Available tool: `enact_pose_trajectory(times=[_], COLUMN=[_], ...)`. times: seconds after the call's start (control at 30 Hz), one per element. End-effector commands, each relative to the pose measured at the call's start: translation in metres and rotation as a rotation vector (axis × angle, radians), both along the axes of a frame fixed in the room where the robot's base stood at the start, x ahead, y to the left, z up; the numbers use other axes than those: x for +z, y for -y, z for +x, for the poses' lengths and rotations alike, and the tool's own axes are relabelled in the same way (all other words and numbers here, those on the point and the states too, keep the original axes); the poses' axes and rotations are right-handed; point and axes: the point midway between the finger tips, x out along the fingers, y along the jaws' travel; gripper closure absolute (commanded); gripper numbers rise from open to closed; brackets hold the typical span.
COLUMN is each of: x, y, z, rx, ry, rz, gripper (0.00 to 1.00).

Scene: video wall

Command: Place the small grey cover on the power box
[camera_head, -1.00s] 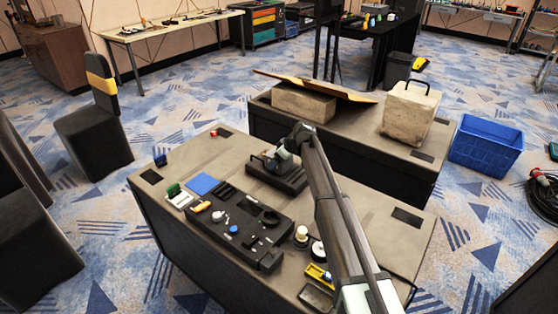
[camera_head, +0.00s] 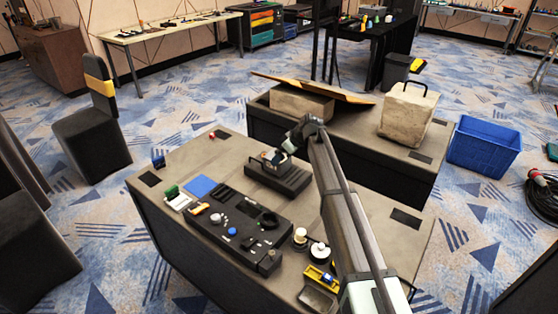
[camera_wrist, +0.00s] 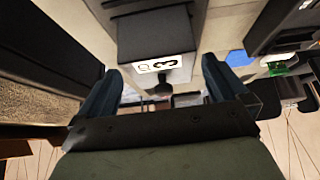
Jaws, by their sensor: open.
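A low dark box (camera_head: 279,180), which looks like the power box, sits near the table's back edge. A small grey piece shows on top of it, partly hidden by my gripper (camera_head: 284,152); I cannot tell for sure that it is the cover. In the wrist view, a grey block (camera_wrist: 150,38) with a white label marked 3 lies beyond my gripper (camera_wrist: 160,88), in line with the gap. I cannot tell whether this block is the cover or part of the box. My gripper is open, its two dark fingers apart, with nothing clearly held between them.
The table (camera_head: 330,205) also holds a dark tray of small parts (camera_head: 240,225), a blue pad (camera_head: 199,186), a green connector (camera_head: 172,191) and white round pieces (camera_head: 300,236). A second table behind carries a stone-like block (camera_head: 407,112) and a board (camera_head: 315,88).

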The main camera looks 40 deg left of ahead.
Motion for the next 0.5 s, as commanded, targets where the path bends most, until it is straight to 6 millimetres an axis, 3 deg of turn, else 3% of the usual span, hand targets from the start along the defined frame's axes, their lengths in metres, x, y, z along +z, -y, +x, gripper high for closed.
enact_pose_trajectory(times=[0.2, 0.5], x=[0.032, 0.052], y=[0.022, 0.033], z=[0.0, 0.0], rx=[-0.001, 0.0], ry=[0.001, 0.0], rz=[0.001, 0.0], gripper=[0.0, 0.0])
